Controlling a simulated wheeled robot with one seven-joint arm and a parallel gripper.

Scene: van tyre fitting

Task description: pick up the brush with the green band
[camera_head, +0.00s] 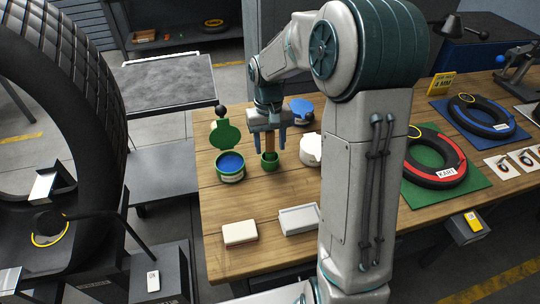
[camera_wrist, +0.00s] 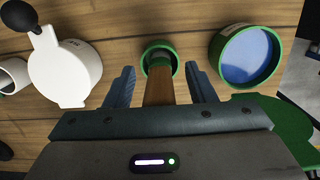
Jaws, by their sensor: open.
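A brush with a brown wooden handle (camera_head: 270,143) stands in a small green-rimmed cup (camera_head: 269,162) on the wooden table. In the wrist view the handle (camera_wrist: 158,88) rises from the green cup (camera_wrist: 159,53) toward my gripper. I cannot make out a separate green band on the brush; its lower part is hidden in the cup. My gripper (camera_head: 269,147) is over the cup and points down. Its two blue fingers are apart, one on each side of the handle, with gaps showing in the wrist view (camera_wrist: 160,70).
A green tin (camera_head: 230,176) with blue contents and a raised green lid stands left of the cup. A white pot (camera_head: 311,153) stands to the right. A pale block (camera_head: 240,233) and a shallow tray (camera_head: 299,231) lie in front. Tyres on mats are farther right.

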